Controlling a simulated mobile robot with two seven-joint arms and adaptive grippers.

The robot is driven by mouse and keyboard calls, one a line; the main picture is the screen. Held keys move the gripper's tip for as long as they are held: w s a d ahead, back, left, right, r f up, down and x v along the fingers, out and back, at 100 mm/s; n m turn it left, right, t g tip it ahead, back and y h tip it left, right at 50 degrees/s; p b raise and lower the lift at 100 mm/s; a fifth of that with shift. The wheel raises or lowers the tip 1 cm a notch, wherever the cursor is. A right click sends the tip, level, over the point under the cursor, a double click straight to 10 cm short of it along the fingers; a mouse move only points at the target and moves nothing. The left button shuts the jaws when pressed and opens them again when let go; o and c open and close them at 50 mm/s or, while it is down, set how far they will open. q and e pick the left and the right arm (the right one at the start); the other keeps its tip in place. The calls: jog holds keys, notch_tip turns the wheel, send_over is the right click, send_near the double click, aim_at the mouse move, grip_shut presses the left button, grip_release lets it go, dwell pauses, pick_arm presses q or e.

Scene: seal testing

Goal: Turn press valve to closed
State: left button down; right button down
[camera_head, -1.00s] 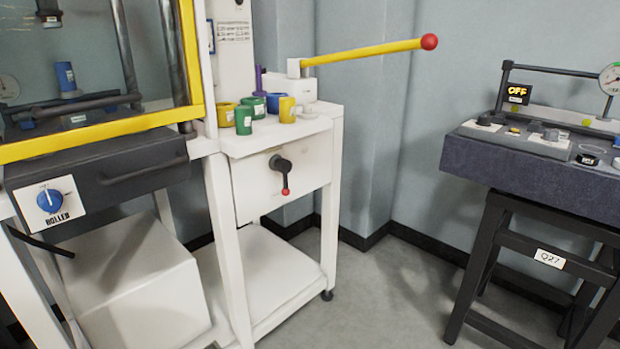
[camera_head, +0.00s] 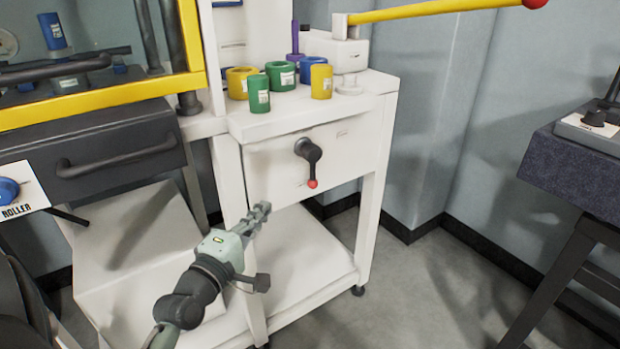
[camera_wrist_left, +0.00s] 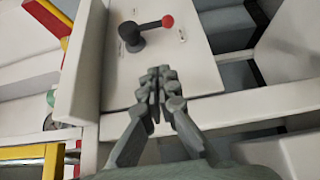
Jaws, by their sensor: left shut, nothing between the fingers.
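The press valve (camera_head: 309,151) is a black lever with a red ball end on the front panel of the white press table. In the head view its handle hangs down, tilted slightly right. My left gripper (camera_head: 262,210) is shut and empty, below and left of the valve, apart from it. In the left wrist view the closed fingertips (camera_wrist_left: 158,72) point toward the panel, and the valve lever (camera_wrist_left: 143,30) shows just beyond them, its red ball to the right. My right gripper is not in view.
Green, yellow and blue cups (camera_head: 280,76) stand on the tabletop, with a yellow press arm (camera_head: 430,12) above. A dark handled drawer (camera_head: 110,150) is at left. A dark bench (camera_head: 580,170) stands at right. The floor between is clear.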

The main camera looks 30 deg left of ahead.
pick_arm(q)
jog(key=shift+s, duration=0.1)
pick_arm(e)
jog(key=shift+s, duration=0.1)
pick_arm(q)
send_near(311, 166)
jog(key=w+a+f, duration=0.1)
jog(key=w+a, duration=0.1)
jog(key=a, duration=0.1)
jog(key=w+a+f, duration=0.1)
jog(key=shift+w+a+f+p, duration=0.3)
jog(key=shift+w+f, duration=0.05)
jog(key=w+d, duration=0.2)
jog(key=shift+w+d, duration=0.1)
jog(key=shift+w, duration=0.3)
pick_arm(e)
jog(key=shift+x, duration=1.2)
pick_arm(q)
jog(key=shift+f, duration=0.1)
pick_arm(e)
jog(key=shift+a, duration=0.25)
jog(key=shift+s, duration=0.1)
